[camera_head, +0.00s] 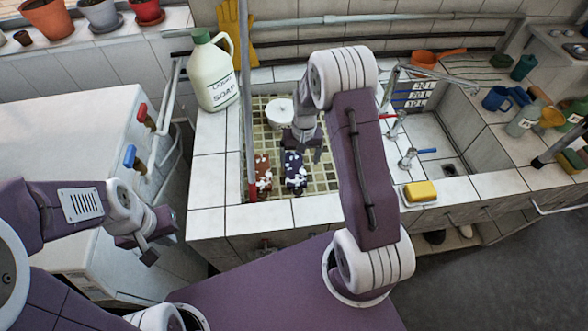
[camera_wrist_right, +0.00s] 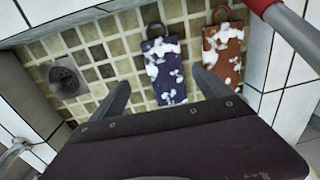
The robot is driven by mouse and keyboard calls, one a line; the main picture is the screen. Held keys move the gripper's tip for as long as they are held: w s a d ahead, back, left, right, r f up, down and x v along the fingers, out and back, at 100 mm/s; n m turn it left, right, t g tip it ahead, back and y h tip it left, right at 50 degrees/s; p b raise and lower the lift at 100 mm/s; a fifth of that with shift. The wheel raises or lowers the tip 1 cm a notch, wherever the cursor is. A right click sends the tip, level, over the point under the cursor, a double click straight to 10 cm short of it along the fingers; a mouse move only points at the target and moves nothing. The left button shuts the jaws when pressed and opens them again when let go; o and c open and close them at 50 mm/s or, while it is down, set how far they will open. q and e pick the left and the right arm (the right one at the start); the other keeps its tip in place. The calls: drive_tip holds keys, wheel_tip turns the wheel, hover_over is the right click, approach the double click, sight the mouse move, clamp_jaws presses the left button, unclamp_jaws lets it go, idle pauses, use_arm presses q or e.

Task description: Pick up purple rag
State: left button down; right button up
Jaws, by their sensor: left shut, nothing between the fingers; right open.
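The purple rag (camera_head: 294,168) lies in the tiled sink basin with white suds on it and a dark loop at one end. It also shows in the right wrist view (camera_wrist_right: 170,82), framed between the finger tips but apart from them. My right gripper (camera_head: 304,150) is open and empty above the rag, reaching down into the basin. My left gripper (camera_head: 147,248) is shut and empty at the left, outside the sink, well away from the rag.
A sudsy red-brown rag (camera_head: 263,172) lies beside the purple one; it also shows in the right wrist view (camera_wrist_right: 222,52). A red-and-grey pole (camera_head: 249,150) stands near it. The liquid soap jug (camera_head: 213,72) stands on the ledge. A yellow sponge (camera_head: 420,191) and taps (camera_head: 408,160) are at the right.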

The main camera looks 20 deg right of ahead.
sight(295, 171)
drive_tip(key=f, duration=0.1)
drive_tip(key=w+a+f, duration=0.1)
drive_tip(key=shift+w+f, duration=0.1)
drive_tip(key=shift+f, duration=0.3)
drive_tip(key=shift+d+f, duration=0.15)
drive_tip(key=shift+f, duration=0.15)
wheel_tip(295, 171, down, 4)
drive_tip(key=shift+r+p, duration=0.1)
drive_tip(key=shift+p, duration=0.2)
drive_tip(key=shift+w+a+f, duration=0.1)
drive_tip(key=shift+a+f, duration=0.1)
drive_tip(key=shift+f, duration=0.1)
drive_tip(key=c, duration=1.5)
